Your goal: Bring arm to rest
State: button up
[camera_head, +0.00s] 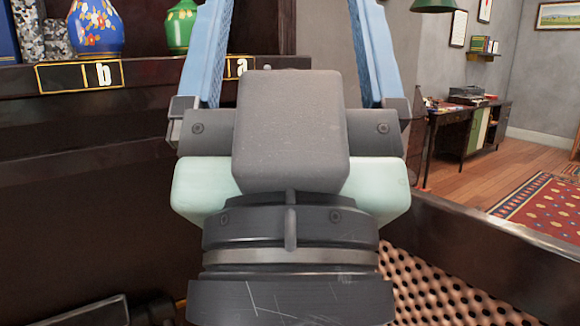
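My gripper (292,30) fills the middle of the head view, seen from behind. Its two blue fingers point up and away and stand wide apart. The fingertips run past the top edge of the picture and are hidden from sight. No object shows in the visible part of the gap between the fingers. A blue flowered vessel (95,28) and a green vessel (180,26) stand on the dark shelf (30,80) at the upper left, left of the gripper and apart from it.
Plates marked "b" (80,75) and "a" (238,68) sit on the shelf front; my gripper partly covers the latter. A speckled grey item (28,30) stands at far left. At right are a desk (450,130), a red rug (540,215) and open wooden floor. A perforated surface (430,290) lies lower right.

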notch_tip(320, 180, up, 30)
jog(key=p, duration=2.8)
jog(key=shift+r, duration=0.2)
